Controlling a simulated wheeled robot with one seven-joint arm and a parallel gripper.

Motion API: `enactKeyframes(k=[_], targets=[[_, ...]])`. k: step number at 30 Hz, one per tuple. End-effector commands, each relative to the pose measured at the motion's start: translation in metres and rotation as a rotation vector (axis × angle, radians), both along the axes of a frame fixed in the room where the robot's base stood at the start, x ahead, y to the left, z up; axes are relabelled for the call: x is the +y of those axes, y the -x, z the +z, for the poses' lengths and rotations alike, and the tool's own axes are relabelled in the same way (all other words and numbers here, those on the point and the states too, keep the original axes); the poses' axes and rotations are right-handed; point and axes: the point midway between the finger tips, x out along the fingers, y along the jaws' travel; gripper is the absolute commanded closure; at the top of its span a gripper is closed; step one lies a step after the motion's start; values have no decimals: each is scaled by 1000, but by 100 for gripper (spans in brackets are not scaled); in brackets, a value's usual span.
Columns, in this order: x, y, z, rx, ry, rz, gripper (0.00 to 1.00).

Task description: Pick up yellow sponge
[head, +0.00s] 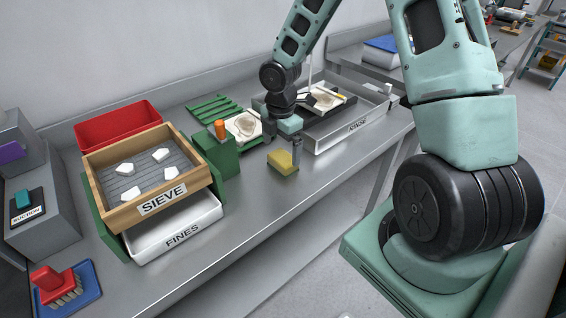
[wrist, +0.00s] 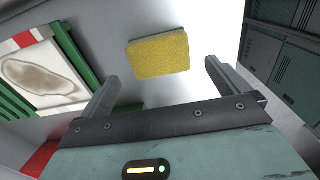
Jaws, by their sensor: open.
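A yellow sponge (head: 283,162) lies on the grey metal bench, near its front edge, between the green block and the rinse tray. In the wrist view the yellow sponge (wrist: 158,55) lies flat, beyond the fingertips and roughly midway between them. My gripper (head: 296,148) is just above and beside the sponge in the head view, partly hidden by its own wrist. In the wrist view my gripper (wrist: 162,80) has its two fingers wide apart, with nothing between them.
The rinse tray (head: 352,131) stands right of the sponge. The wooden sieve box (head: 190,188) sits over the white fines tray (head: 172,232). A green rack (head: 205,108) lies behind. The bench front is clear.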

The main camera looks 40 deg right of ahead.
Motion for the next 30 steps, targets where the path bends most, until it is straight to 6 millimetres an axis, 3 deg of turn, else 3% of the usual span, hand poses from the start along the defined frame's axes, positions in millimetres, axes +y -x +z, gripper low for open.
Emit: enactKeyframes(k=[9, 17, 18, 23, 30], targets=[[1, 1, -43, 3, -1, 4, 0], [1, 1, -46, 1, -1, 2, 0], [1, 1, -46, 1, -1, 2, 3], [1, 1, -46, 1, -1, 2, 45], [1, 1, -46, 1, -1, 2, 48]])
